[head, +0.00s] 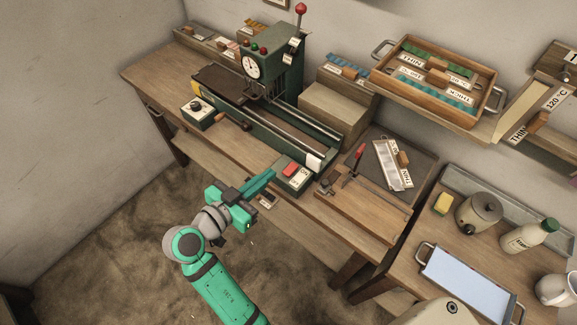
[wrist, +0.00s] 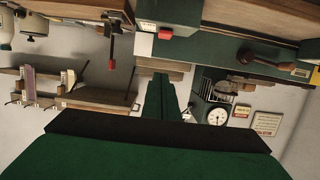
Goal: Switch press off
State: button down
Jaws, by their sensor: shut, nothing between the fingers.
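The green press (head: 272,65) stands on the wooden bench, with a round gauge, small lamps on top and a red-knobbed lever. A small switch box (head: 296,181) with a red rocker (head: 290,168) sits at the bench's front edge, near the front end of the press bed; it carries a small label. In the wrist view, which is upside down, the red rocker (wrist: 165,32) shows near the top. My gripper (head: 270,175) is shut and empty. Its teal fingertips are just left of the switch box; I cannot tell whether they touch it. The fingers (wrist: 161,80) point ahead in the wrist view.
A control box with a black knob (head: 197,107) stands left on the bench. A wooden fixture with a red-handled clamp (head: 358,155) is right of the switch. A wooden tray (head: 430,75) is on the shelf. A kettle (head: 478,212) and a bottle (head: 530,235) stand on the right table.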

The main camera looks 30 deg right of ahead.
send_over(288, 172)
notch_tip(288, 172, down, 2)
jog(key=shift+f, duration=0.2)
notch_tip(288, 172, down, 2)
jog(key=shift+w+d+f, duration=0.1)
jog(key=shift+d+f, duration=0.05)
jog(key=shift+f, duration=0.85)
